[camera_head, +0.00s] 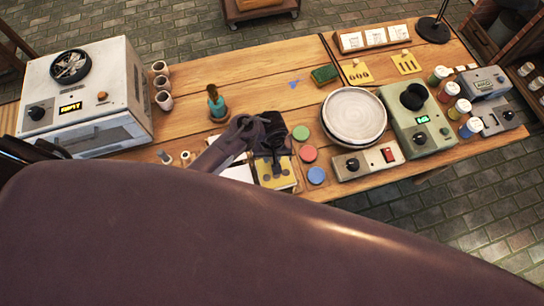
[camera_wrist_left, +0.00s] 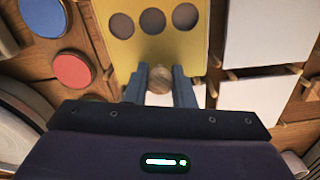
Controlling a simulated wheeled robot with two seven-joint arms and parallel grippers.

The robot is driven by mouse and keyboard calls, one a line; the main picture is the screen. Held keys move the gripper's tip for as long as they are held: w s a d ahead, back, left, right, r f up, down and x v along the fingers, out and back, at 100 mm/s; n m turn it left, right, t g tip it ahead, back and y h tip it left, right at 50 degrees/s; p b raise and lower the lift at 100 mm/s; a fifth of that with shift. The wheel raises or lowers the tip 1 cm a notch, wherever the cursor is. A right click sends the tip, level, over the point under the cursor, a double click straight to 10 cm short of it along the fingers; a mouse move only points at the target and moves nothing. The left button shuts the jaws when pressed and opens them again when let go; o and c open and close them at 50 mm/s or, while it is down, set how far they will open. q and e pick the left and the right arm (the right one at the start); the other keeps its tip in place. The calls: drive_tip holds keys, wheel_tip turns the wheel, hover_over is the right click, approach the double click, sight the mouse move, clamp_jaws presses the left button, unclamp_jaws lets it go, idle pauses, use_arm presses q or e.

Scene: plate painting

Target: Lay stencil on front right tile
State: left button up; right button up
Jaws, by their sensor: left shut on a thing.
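A yellow stencil (camera_head: 277,181) with three round holes lies flat at the front right of a group of white tiles. It also shows in the left wrist view (camera_wrist_left: 185,48). My left gripper (camera_head: 275,158) is shut on the stencil's round wooden knob, which shows between the blue fingers (camera_wrist_left: 160,84) in the wrist view. The stencil covers the front right tile's place; I cannot tell if it touches the tile. Two white tiles (camera_wrist_left: 267,28) (camera_wrist_left: 253,97) lie beside it, and a white sliver shows by the knob. My right gripper is not in view.
Blue (camera_head: 316,175), red (camera_head: 309,153) and green (camera_head: 301,132) discs lie close beside the stencil. A round turntable (camera_head: 354,116) stands to the right. Two other yellow stencils (camera_head: 358,74) (camera_head: 407,63) lie farther back. A white kiln-like box (camera_head: 88,95) stands at left.

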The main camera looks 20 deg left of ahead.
use_arm(q)
drive_tip(key=shift+s, duration=0.1)
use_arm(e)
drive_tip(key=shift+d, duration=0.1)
use_arm(q)
drive_tip(key=o, duration=0.9)
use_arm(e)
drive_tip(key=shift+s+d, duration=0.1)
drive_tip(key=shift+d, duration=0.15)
use_arm(q)
drive_tip(key=shift+o, duration=0.2)
drive_tip(key=shift+r, duration=0.3)
wheel_tip(320, 180, up, 12)
drive_tip(key=shift+f+b, duration=0.2)
drive_tip(key=shift+b, duration=0.2)
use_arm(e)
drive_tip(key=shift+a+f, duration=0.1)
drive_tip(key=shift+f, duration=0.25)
